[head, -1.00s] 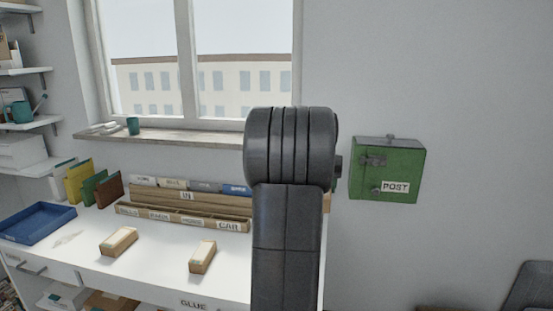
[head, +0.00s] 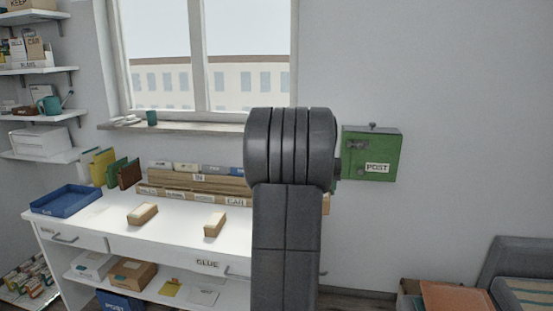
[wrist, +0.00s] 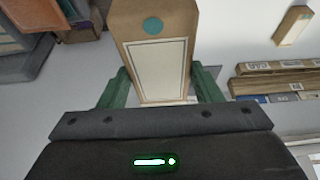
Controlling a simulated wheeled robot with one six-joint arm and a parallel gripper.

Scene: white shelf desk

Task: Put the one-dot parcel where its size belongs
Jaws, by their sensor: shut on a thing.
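In the wrist view a brown cardboard parcel (wrist: 155,65) with a blank white label and one teal dot (wrist: 152,25) sits between the green fingers of my gripper (wrist: 160,88). My gripper is shut on it and holds it off the desk. Its far end is cut off by the picture's top edge. In the head view my arm hides my gripper and the held parcel. The white desk (head: 110,220) carries a wooden sorter (head: 195,196) with labelled compartments, the one near my arm reading CAR. A green POST box (head: 372,155) hangs on the wall.
Two small parcels lie on the desk, one left (head: 142,213) and one right (head: 215,225). A blue tray (head: 66,200) is at the desk's left end. An orange-topped box (head: 457,298) and a grey seat stand at the lower right.

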